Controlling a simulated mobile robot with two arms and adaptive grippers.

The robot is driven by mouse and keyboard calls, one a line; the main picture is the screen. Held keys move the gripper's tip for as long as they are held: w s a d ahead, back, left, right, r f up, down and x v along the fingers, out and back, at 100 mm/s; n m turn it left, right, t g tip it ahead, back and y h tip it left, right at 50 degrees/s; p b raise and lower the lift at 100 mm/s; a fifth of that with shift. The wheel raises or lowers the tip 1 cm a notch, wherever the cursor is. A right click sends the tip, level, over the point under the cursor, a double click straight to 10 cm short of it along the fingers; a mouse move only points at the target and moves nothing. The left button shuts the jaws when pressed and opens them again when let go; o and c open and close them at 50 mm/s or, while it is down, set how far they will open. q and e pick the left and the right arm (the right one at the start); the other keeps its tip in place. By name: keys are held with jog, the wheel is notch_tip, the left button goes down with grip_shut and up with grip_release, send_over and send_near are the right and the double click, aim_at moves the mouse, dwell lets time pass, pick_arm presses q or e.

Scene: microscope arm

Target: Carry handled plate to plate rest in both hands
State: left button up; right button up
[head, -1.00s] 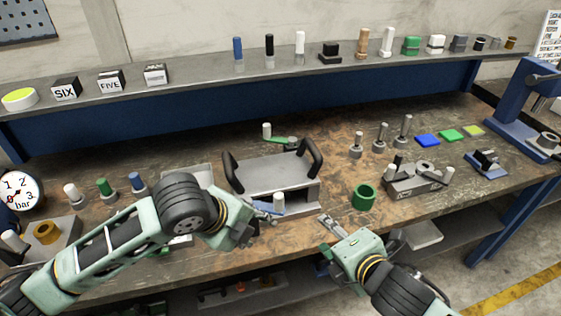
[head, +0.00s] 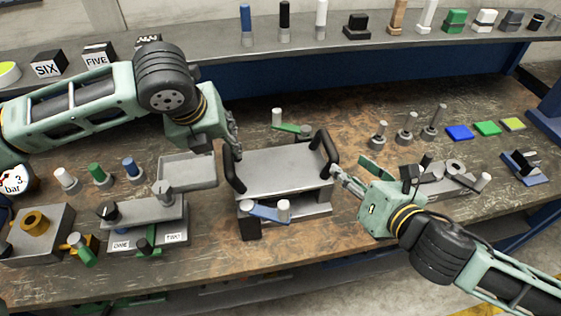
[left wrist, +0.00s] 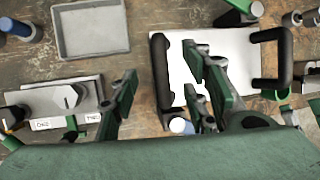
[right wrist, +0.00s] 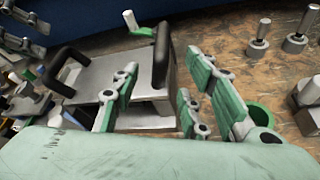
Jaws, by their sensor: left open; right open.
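The handled plate (head: 282,172) is a flat grey metal plate with a black handle at each end. It lies level on a grey block-like stand on the bench. My left gripper (head: 236,135) is open near the left handle (head: 232,170). In the left wrist view that handle (left wrist: 160,75) appears between my open fingers, with no clear contact. My right gripper (head: 346,178) is open close to the right handle (head: 326,155). In the right wrist view that handle (right wrist: 162,55) appears between the spread fingers. I cannot tell which surface is the plate rest.
A shallow grey tray (head: 187,171) lies left of the plate. A blue lever (head: 268,212) is at the stand's front, and a green lever (head: 292,128) behind the plate. A grey fixture (head: 450,177) stands right of my right gripper.

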aim_at(227, 151)
pick_arm(q)
jog(key=x, duration=0.7)
jog(key=shift+w, duration=0.1)
pick_arm(e)
jog(key=x, duration=0.7)
jog(key=shift+d, duration=0.1)
pick_arm(q)
jog(key=shift+f, duration=0.35)
pick_arm(e)
jog(key=shift+w+a+f, duration=0.15)
jog(key=shift+w+a, duration=0.1)
jog(key=shift+w, duration=0.05)
pick_arm(q)
jog(key=shift+w+f, duration=0.15)
pick_arm(e)
jog(key=shift+w, duration=0.15)
jog(key=shift+f, duration=0.1)
pick_arm(q)
grip_shut()
pick_arm(e)
grip_shut()
